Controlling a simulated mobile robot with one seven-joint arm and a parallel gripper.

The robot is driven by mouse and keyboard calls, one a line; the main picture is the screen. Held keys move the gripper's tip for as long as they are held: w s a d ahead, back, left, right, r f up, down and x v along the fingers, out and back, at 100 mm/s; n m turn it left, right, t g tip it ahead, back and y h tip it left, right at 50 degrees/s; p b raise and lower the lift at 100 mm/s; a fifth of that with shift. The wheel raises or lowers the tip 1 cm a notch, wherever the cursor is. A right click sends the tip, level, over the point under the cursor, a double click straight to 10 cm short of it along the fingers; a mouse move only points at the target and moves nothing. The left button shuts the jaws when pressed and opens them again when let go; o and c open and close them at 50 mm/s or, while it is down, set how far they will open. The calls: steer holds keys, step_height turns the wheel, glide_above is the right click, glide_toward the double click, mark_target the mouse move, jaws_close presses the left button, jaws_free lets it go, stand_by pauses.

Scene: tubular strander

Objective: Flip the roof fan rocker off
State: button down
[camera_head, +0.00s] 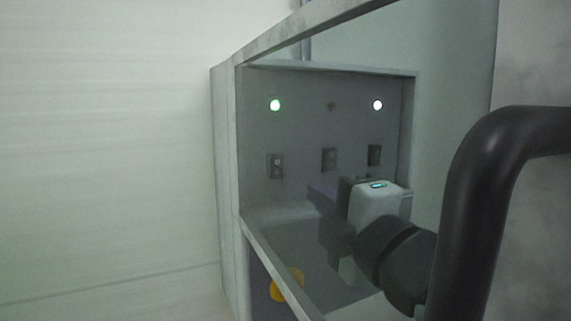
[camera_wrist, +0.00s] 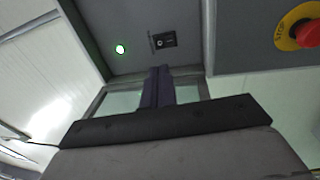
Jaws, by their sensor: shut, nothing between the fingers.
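A recessed grey panel (camera_head: 300,128) in the head view carries three rockers in a row: a left rocker (camera_head: 275,166), a middle rocker (camera_head: 329,159) and a right rocker (camera_head: 374,155). The lamp above the left one (camera_head: 275,105) is lit green, the middle lamp (camera_head: 331,105) is dark, and the right lamp (camera_head: 377,105) is lit white. I cannot read which is the roof fan. My gripper (camera_head: 315,193) is shut and empty, pointing at the left rocker. The wrist view shows my fingertips (camera_wrist: 158,71) just short of one rocker (camera_wrist: 163,40) beside a green-rimmed lamp (camera_wrist: 120,49).
A red stop button (camera_wrist: 310,33) on a yellow disc is at the right in the wrist view; its yellow part (camera_head: 285,285) shows below the panel in the head view. The cabinet's frame (camera_head: 240,160) and lower ledge (camera_head: 275,262) border the recess closely.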

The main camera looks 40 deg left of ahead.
steer(key=shift+p+x, duration=1.85)
steer(key=shift+x, duration=3.8)
